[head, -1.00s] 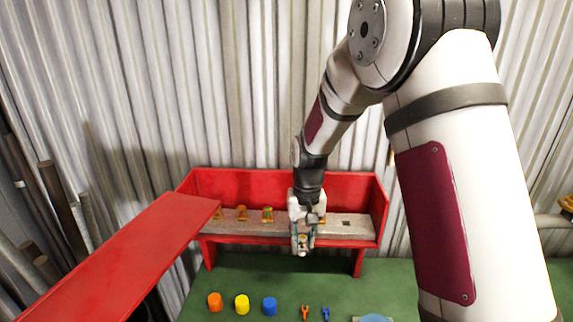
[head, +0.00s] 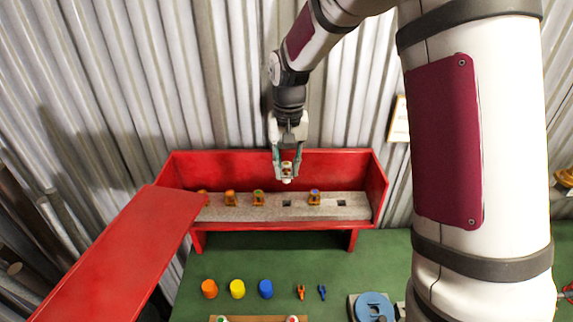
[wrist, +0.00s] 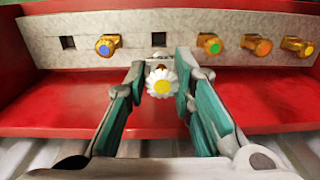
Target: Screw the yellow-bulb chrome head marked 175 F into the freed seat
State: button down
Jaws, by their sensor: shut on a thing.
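My gripper (head: 287,177) is shut on a small head (head: 287,166) with a white, daisy-like rim and a yellow centre, which also shows between the fingertips in the wrist view (wrist: 161,82). Its marking is not legible. The pale seat bar (head: 218,213) in the red box has two empty square holes. The middle hole (head: 286,203) lies between a green-centred head (head: 258,197) and a blue-centred head (head: 315,197); the other hole (head: 341,203) is at the right end. The held head is apart from the bar, roughly in line with the middle hole.
Two more brass heads (head: 231,199) sit at the bar's left. The red box (head: 340,170) has a back wall and side walls. A red panel (head: 120,255) slants at left. Orange, yellow and blue caps (head: 265,289) and two small tools (head: 322,292) lie on the green bench (head: 250,257).

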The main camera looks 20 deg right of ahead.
aim_at(288, 175)
jog(key=shift+f+b, duration=0.55)
jog(key=shift+f, duration=2.2)
jog(key=shift+f, duration=1.7)
jog(key=m, duration=0.5)
jog(key=shift+m, duration=0.4)
jog(key=m, duration=0.3)
jog(key=shift+s+a+m+p, duration=0.1)
jog(key=shift+s+m+p, duration=0.05)
jog(key=shift+m+p, duration=0.2)
jog(key=shift+m, duration=0.95)
